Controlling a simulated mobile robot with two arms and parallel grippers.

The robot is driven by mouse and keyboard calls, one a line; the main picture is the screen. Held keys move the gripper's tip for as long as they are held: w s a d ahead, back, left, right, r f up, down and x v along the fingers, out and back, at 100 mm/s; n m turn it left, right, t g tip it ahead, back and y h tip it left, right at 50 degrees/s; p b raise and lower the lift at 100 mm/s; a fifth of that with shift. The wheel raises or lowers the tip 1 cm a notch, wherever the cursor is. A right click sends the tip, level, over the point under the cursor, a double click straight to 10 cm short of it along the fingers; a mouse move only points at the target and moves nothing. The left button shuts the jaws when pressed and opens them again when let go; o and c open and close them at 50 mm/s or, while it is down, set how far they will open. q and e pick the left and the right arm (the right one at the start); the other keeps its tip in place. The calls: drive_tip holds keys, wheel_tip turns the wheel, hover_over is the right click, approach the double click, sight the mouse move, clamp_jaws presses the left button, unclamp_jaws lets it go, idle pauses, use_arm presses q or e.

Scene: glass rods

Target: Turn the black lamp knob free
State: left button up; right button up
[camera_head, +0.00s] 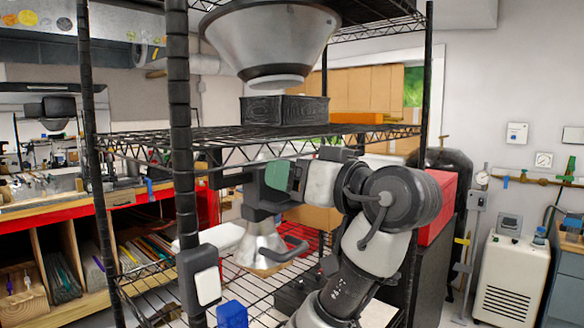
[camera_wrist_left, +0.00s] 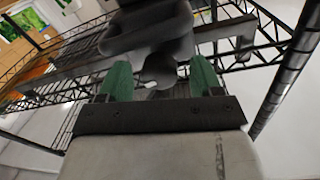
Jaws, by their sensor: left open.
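A lamp with a flared metal shade (camera_head: 262,246) hangs inside the black wire rack, with dark parts above the shade. My left gripper (camera_head: 276,176) is at those dark parts, with one green finger pad showing. In the left wrist view my gripper (camera_wrist_left: 160,78) has its two green fingers apart. A dark rounded body (camera_wrist_left: 150,35) is just beyond them, and a small grey rounded piece shows between them. I cannot tell whether this is the black knob or whether the fingers touch it. My right gripper is not in view.
The rack's upright post (camera_head: 181,150) stands left of the gripper, and a wire shelf (camera_head: 240,134) is just above it. A large metal hood (camera_head: 270,38) is higher up. A blue block (camera_head: 232,314) and a red case (camera_head: 438,205) are nearby.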

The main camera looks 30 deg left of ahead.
use_arm(q)
drive_tip(key=shift+w+a, duration=0.1)
drive_tip(key=shift+a, duration=0.35)
drive_tip(key=shift+c, duration=0.3)
